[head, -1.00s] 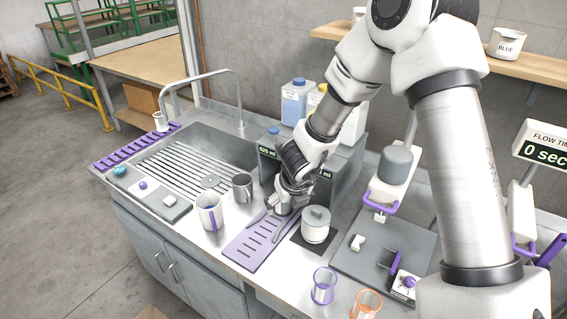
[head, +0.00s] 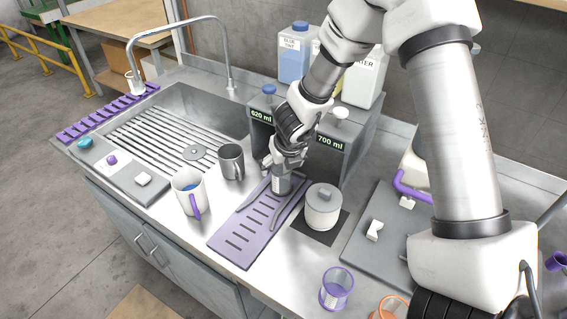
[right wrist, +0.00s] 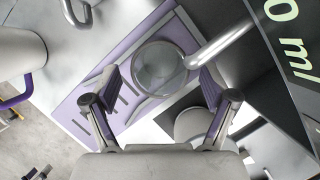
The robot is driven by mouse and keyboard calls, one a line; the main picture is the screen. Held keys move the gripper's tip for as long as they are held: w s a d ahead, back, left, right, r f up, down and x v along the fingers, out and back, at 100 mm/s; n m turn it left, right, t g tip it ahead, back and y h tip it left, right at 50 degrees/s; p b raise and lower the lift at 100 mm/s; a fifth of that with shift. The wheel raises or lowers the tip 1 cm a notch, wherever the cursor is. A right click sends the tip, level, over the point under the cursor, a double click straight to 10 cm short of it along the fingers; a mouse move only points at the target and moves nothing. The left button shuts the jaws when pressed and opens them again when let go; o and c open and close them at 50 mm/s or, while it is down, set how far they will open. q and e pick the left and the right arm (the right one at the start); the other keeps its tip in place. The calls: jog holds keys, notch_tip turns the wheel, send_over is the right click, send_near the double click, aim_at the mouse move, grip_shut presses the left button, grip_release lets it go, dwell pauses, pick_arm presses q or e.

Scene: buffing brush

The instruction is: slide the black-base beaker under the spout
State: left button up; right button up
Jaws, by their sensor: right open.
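A clear round beaker stands on the back end of the purple slotted mat (head: 235,243), below my right gripper (head: 282,172) in the head view. In the right wrist view the beaker (right wrist: 158,68) shows from above, between the two spread fingers of my right gripper (right wrist: 160,80). The gripper is open, with gaps visible beside the beaker. The dispenser (head: 331,152) behind reads 700 ml. My left gripper is not in view.
A white lidded pot (head: 322,210) stands on a dark pad close right of the mat. A white jug (head: 187,190) and a grey metal cup (head: 231,162) stand left. Purple-ringed (head: 336,289) and orange-ringed (head: 388,308) beakers stand at the front right.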

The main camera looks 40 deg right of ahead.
jog(key=b+x, duration=0.1)
jog(key=x, duration=0.4)
jog(key=shift+s, duration=0.1)
jog(key=shift+w+f, duration=0.25)
jog(key=shift+f, duration=0.1)
jog(key=shift+s+r, duration=0.1)
jog(key=shift+s, duration=0.05)
jog(key=c, duration=1.3)
